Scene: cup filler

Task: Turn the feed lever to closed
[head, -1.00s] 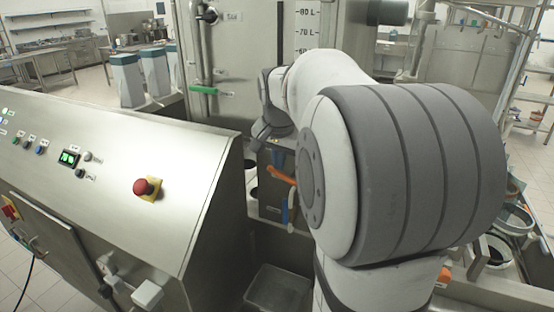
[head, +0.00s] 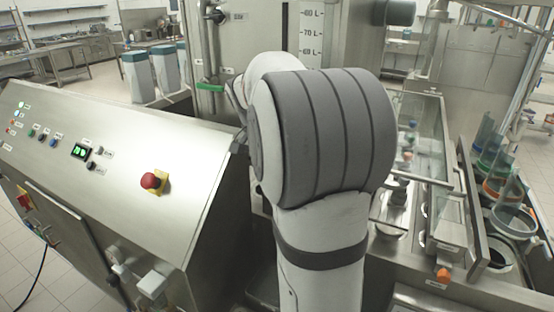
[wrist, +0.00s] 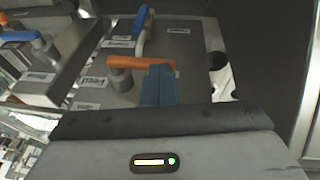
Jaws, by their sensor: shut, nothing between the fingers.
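The orange feed lever (wrist: 130,62) shows in the wrist view, on a metal box (wrist: 190,55) beside a label reading "Feed" (wrist: 97,82). Its handle runs roughly left to right from a grey pivot at its left end. My gripper (wrist: 158,68) is shut and empty. Its blue-grey fingertips overlap the handle's right end; I cannot tell whether they touch it. In the head view my arm hides the feed lever, and I cannot make out the fingertips.
A blue-handled lever (wrist: 141,20) stands behind the feed lever, and another blue handle (wrist: 20,36) lies at the left. In the head view, a sloped control panel (head: 120,190) with a red stop button (head: 152,181) stands left of my arm. A green-handled valve (head: 210,86) is behind.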

